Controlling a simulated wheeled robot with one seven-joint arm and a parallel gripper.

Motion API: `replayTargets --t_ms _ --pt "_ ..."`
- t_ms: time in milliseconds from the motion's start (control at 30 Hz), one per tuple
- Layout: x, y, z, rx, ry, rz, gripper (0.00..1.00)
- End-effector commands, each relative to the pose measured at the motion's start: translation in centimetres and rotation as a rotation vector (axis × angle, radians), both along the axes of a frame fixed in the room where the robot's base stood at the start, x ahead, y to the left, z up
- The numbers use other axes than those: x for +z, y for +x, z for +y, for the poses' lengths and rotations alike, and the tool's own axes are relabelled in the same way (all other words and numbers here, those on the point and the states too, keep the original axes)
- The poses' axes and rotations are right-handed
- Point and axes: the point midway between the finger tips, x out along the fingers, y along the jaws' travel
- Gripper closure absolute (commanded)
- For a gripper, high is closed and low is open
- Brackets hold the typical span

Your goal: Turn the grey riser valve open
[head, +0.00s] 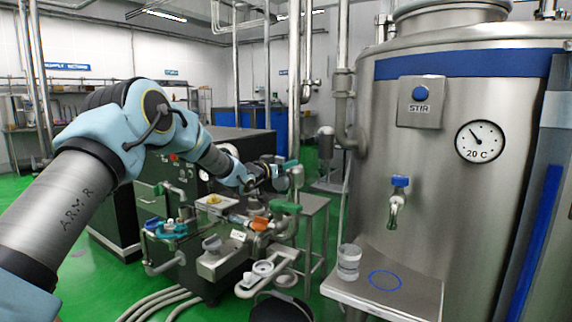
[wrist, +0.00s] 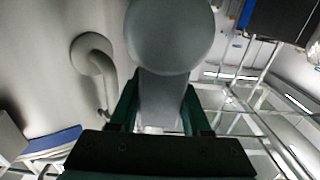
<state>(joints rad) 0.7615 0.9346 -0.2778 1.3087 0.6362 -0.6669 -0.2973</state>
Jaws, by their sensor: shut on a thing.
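In the wrist view, the grey riser valve (wrist: 170,38) shows as a large round grey end with a flat grey handle (wrist: 160,100) running down from it. My gripper (wrist: 160,108) has its two dark green fingers on either side of this handle and is shut on it. In the head view, my gripper (head: 285,180) is at the end of the outstretched arm, above the pipework and left of the tank. The valve's body and the contact with the fingers are too small and covered there to make out, and its turned angle cannot be told.
Below my gripper are an orange-handled valve (head: 260,223), a blue-handled valve (head: 170,229) and a grey-handled fitting (head: 211,243).

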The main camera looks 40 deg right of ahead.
Motion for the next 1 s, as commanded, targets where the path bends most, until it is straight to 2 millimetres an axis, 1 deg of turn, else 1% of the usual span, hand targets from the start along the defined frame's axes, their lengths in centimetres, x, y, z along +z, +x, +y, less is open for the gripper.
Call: replayTargets --t_ms 333,367,600,867,1000 --pt "-0.18 0.12 0.06 0.003 0.001 0.009 1.00" --pt "-0.18 0.13 0.06 0.003 0.001 0.009 0.50" --pt "-0.09 0.09 0.04 0.002 0.000 0.006 0.23" --pt "-0.04 0.06 0.09 0.002 0.000 0.005 0.22" --pt "-0.12 -0.08 0.90 0.002 0.000 0.005 0.22"
